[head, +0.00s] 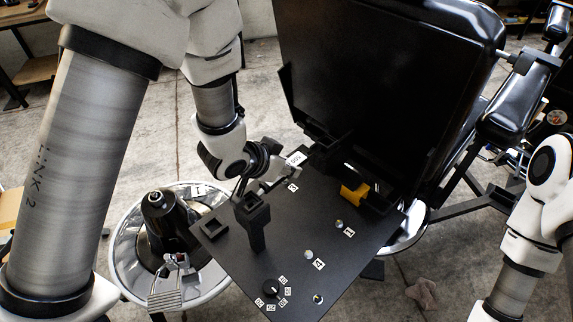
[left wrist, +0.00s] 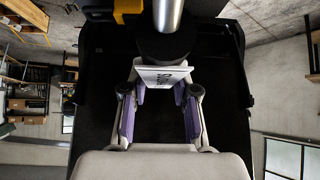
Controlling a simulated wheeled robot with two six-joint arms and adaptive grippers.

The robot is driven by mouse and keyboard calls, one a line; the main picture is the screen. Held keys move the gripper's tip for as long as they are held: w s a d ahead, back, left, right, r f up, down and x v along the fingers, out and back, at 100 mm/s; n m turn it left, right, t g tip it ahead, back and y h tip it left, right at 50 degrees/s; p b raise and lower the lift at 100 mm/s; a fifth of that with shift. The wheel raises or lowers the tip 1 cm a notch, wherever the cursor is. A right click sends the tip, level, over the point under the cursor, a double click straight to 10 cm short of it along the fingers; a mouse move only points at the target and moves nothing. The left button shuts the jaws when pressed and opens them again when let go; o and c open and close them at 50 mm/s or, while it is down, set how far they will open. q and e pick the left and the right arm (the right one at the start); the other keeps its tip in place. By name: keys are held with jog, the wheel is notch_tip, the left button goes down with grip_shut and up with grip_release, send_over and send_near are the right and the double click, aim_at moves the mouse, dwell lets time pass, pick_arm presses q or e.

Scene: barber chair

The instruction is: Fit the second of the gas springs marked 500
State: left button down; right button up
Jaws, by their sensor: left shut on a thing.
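My left gripper (head: 278,172) is shut on a gas spring that carries a white tag (head: 295,159) reading 500. In the left wrist view the purple-padded fingers (left wrist: 160,112) stand either side of the tag (left wrist: 165,78). The spring's dark end (left wrist: 168,42) and silver rod (left wrist: 168,14) run up past it. The spring lies over the far left part of a black plate (head: 300,228), near dark brackets at the chair back's foot. I cannot tell whether its ends touch anything. My right arm shows at the right edge; its gripper is out of view.
A yellow part (head: 354,193) sits at the plate's far right; yellow also shows in the left wrist view (left wrist: 127,10). A black post (head: 253,222), a square holder (head: 213,228) and a dial (head: 271,288) are on the plate. The black chair back (head: 385,85) rises behind.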

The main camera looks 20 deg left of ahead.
pick_arm(q)
jog(key=shift+f+b, duration=0.4)
jog(key=shift+f, duration=0.05)
jog(key=c, duration=0.8)
grip_release()
jog(key=v, duration=0.7)
jog(key=shift+s+a+r, duration=0.1)
jog(key=shift+s+r, duration=0.1)
jog(key=shift+s, duration=0.1)
jog(key=shift+w, duration=0.15)
